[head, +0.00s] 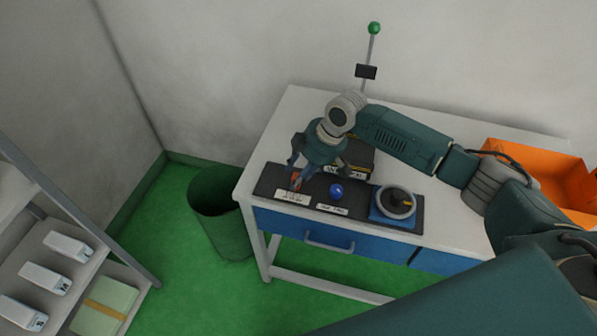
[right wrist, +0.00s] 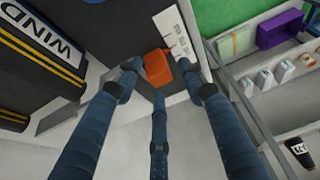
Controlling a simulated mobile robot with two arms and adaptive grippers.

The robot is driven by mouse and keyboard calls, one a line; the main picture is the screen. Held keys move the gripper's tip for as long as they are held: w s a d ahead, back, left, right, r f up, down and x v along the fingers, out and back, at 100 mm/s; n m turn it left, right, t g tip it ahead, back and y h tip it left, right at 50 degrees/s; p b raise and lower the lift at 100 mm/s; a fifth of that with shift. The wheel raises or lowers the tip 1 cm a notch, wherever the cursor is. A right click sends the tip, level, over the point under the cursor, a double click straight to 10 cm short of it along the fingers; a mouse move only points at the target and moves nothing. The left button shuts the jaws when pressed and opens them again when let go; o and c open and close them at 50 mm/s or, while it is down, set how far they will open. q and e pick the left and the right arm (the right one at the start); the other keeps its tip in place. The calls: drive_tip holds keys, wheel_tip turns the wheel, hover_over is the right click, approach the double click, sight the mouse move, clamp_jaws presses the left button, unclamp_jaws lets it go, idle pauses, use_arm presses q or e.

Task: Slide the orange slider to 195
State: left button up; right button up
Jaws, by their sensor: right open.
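The orange slider (right wrist: 158,68) is a small block near the top middle of the right wrist view, beside a white scale label (right wrist: 175,34) with dark marks. In the head view a bit of the orange slider (head: 296,176) shows at the left end of the dark panel (head: 268,183). My right gripper (head: 308,172) is over it, pointing down. In the right wrist view its open fingers (right wrist: 158,78) are spread around the slider, with tips close on either side; contact cannot be told. The scale's numbers are too small to read. My left gripper is not seen.
The panel also holds a blue ball-shaped knob (head: 336,191), a round dial (head: 397,203) and a black box (head: 352,160) labelled WIND in the wrist view. An orange crate (head: 530,158) stands right on the white table. A green bin (head: 222,225) and shelves (head: 60,240) stand left.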

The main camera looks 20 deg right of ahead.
clamp_jaws()
drive_tip(key=shift+w+a+p, duration=0.35)
drive_tip(key=shift+w+a, duration=0.15)
drive_tip(key=shift+a, duration=0.4)
drive_tip(key=shift+w+a+f, duration=0.1)
drive_tip(key=shift+a+f, duration=0.05)
unclamp_jaws()
drive_tip(key=v, duration=1.2)
drive_tip(key=shift+s, duration=0.2)
